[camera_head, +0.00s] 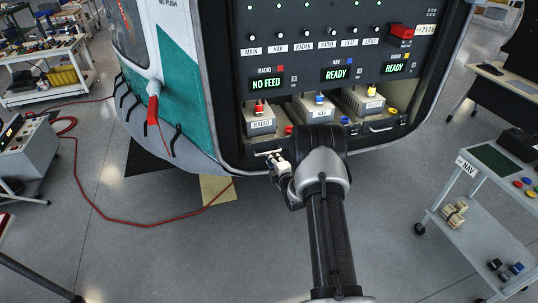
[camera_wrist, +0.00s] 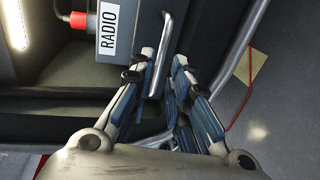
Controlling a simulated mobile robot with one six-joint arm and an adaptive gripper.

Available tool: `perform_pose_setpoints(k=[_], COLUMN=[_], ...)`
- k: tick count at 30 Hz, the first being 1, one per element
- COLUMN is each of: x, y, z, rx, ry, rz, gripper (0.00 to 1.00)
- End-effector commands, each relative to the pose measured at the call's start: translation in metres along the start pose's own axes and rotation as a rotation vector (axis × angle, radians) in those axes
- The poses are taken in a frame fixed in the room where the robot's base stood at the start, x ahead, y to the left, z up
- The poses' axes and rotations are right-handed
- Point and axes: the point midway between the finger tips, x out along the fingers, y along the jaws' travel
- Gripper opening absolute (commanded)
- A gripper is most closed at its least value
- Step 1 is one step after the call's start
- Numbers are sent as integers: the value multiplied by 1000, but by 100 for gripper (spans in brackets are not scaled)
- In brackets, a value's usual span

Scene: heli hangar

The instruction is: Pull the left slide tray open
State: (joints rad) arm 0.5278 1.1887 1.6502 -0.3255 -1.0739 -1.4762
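The left slide tray (camera_head: 266,143) sits at the lower left of the dark panel, under the grey box labelled RADIO (camera_head: 258,121). Its silver bar handle (camera_wrist: 161,60) shows in the wrist view, beside the RADIO box (camera_wrist: 125,22). My gripper (camera_head: 277,160) is at the front of this tray in the head view. In the wrist view my gripper (camera_wrist: 164,57) has its two fingers apart, one on each side of the bar, with space visible between them. Contact with the bar cannot be told. The tray looks pushed in.
The NAV box (camera_head: 321,109) and a third box (camera_head: 365,103) stand in bays to the right. A red cable (camera_head: 100,209) lies on the floor at left. A NAV cart (camera_head: 480,215) stands at right. The floor between is mostly clear.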

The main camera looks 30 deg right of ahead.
Motion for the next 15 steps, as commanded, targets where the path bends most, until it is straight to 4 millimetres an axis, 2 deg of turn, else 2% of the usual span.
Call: perform_pose_setpoints(k=[1, 6, 10, 15], x=[11, 38, 51, 57], y=[-2, -1, -1, 0], z=[-1, 0, 0, -1], rx=[-1, 0, 0, 0], ry=[2, 1, 1, 1], rz=[1, 2, 0, 0], gripper=[17, 17, 17, 17])
